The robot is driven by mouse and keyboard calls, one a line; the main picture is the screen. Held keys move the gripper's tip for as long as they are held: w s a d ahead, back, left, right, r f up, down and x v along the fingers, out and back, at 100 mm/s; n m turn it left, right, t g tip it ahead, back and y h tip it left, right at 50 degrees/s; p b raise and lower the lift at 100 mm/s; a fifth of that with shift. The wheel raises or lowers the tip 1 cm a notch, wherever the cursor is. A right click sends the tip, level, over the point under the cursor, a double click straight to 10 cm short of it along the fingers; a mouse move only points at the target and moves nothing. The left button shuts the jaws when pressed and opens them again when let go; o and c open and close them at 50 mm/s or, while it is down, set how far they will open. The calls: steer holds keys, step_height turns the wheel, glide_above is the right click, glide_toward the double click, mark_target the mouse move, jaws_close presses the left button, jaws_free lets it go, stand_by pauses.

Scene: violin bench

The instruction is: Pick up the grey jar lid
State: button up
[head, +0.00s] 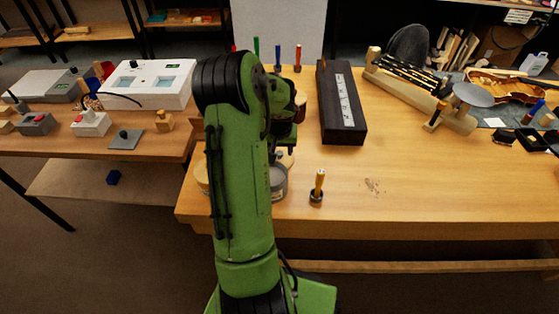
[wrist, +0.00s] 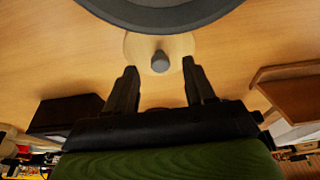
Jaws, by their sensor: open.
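The jar lid (wrist: 180,46) is a pale wooden disc with a grey knob (wrist: 160,62). In the wrist view the knob appears between my fingers, beyond their tips, with a visible gap on either side. In the head view a pale edge of what looks like the lid (head: 287,160) shows behind the grey jar (head: 279,182), mostly hidden by my arm. The jar's large grey rim (wrist: 160,18) cuts across the top of the wrist view. My gripper (wrist: 160,75) is open and empty, pointing down over the lid; my arm mostly hides it in the head view.
A long dark case (head: 341,110) lies right of my arm. A small wooden-handled tool (head: 317,188) stands near the front edge. Another pale round piece (head: 201,178) shows left of my arm. A violin (head: 505,86) lies far right.

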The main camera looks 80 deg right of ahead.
steer(key=x, duration=0.2)
steer(key=shift+f, duration=0.25)
steer(key=shift+r, duration=0.1)
jaws_close()
